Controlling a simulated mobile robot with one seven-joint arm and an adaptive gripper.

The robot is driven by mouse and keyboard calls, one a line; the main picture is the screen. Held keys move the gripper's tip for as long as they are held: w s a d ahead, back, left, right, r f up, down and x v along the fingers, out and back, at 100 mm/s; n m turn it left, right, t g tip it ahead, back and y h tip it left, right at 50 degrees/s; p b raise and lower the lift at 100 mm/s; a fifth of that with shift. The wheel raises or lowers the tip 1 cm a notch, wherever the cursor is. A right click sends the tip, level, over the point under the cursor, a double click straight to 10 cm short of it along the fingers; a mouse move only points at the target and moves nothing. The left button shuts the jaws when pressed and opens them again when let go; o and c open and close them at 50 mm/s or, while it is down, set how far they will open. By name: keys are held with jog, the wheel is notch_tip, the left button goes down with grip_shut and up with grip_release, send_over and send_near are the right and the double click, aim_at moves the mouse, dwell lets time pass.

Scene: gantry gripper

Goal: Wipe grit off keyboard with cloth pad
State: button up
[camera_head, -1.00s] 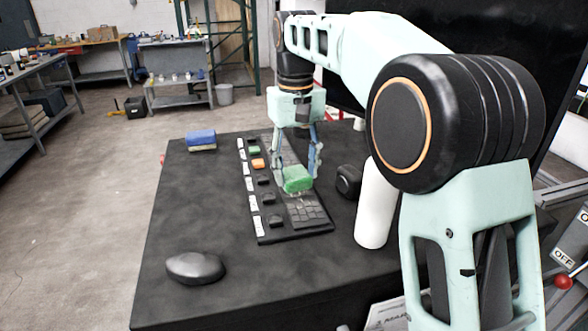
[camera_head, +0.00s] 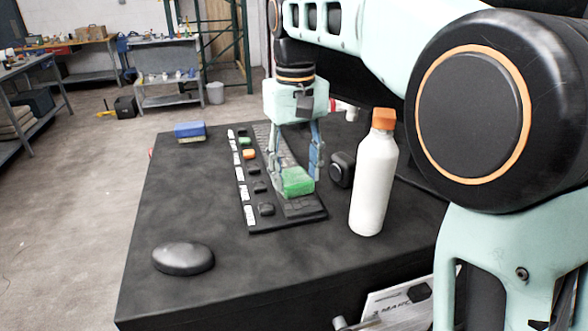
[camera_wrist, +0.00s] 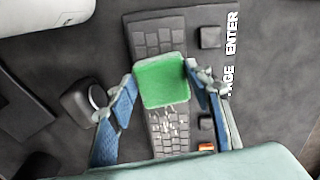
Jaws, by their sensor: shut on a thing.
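The black keyboard (camera_head: 310,209) lies on the dark table, with a key block, larger coloured buttons and white labels. It also shows in the wrist view (camera_wrist: 152,24). My gripper (camera_head: 296,180) is shut on the green cloth pad (camera_head: 297,182), over the near part of the key block. In the wrist view the pad (camera_wrist: 162,82) sits between both fingers (camera_wrist: 163,85). Pale grit (camera_wrist: 168,125) is scattered on the keys beside the pad. I cannot tell whether the pad touches the keys.
A white bottle with an orange cap (camera_head: 374,180) and a small black round-faced object (camera_head: 341,169) stand right of the keyboard. A dark mouse (camera_head: 183,258) lies near left. A blue and yellow sponge (camera_head: 190,131) is at the back left.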

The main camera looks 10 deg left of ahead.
jog(key=shift+s+d+b, duration=0.2)
jog(key=shift+s+d, duration=0.1)
jog(key=shift+s, duration=0.35)
jog(key=shift+s+d+b, duration=0.15)
jog(key=shift+s+d, duration=0.15)
jog(key=shift+s, duration=0.35)
jog(key=shift+w+p, duration=0.1)
jog(key=shift+p, duration=0.2)
